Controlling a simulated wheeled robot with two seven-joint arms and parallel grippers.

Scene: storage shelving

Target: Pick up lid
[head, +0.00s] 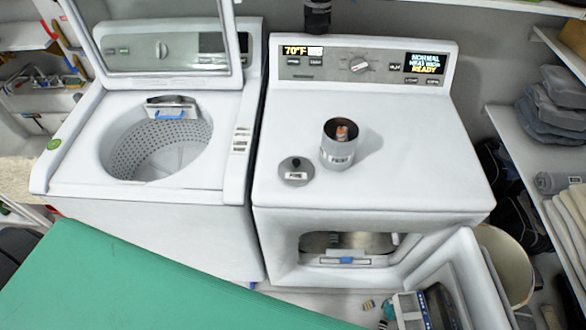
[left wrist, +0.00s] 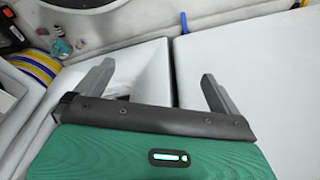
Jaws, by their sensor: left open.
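The lid (head: 295,171) is a small round grey disc with a black knob and a label. It lies flat on top of the white dryer (head: 425,165), left of an open grey canister (head: 338,146). The canister stands upright, apart from the lid, with something orange and dark inside. In the left wrist view my left gripper (left wrist: 157,73) is open, its two grey fingers wide apart with nothing between them. The lid does not show in that view. My left fingers are not seen in the head view, and my right gripper is in neither view.
A washer (head: 236,150) with its lid raised stands left of the dryer. The dryer's front door (head: 447,262) hangs open. Shelves with folded grey cloth (head: 560,88) are at the right. The dryer top around the lid and canister is clear.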

